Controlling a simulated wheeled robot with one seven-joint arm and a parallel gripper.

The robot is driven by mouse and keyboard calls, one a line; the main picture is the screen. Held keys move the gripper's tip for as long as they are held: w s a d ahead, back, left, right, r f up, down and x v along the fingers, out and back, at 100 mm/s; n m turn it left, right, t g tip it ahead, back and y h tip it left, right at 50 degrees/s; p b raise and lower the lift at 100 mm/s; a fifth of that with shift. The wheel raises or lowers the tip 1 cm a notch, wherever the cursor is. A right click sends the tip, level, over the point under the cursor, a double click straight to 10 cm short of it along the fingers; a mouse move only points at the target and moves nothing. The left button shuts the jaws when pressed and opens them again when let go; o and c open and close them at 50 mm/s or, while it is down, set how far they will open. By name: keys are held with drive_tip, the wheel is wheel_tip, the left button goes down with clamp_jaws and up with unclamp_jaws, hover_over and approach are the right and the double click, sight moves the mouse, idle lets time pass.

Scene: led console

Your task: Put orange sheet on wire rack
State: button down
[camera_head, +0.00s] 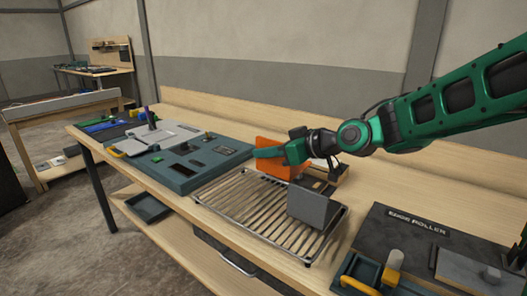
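The orange sheet (272,166) stands tilted at the far edge of the wire rack, partly hidden behind my gripper. The wire rack (243,206) is a silver grid lying on the wooden bench in the middle of the view. My gripper (272,153) reaches in from the right, and its green part crosses in front of the orange sheet. I cannot tell whether its fingers are closed on the sheet or only beside it. A grey plate (315,208) stands upright over the right part of the rack, below my gripper.
A blue-grey console panel (185,168) lies left of the rack. A dark board marked "EDGE ROLLER" (395,236) is at the right, with a wooden-knobbed tool (390,272) in front. The left and middle of the rack are bare.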

drive_tip(key=c, duration=2)
unclamp_jaws()
drive_tip(key=shift+r, duration=0.25)
drive_tip(key=shift+r+v, duration=0.15)
drive_tip(key=shift+v, duration=2.9)
drive_tip(key=shift+r+v, duration=0.15)
drive_tip(key=shift+v, duration=2.95)
drive_tip(key=shift+a, duration=0.15)
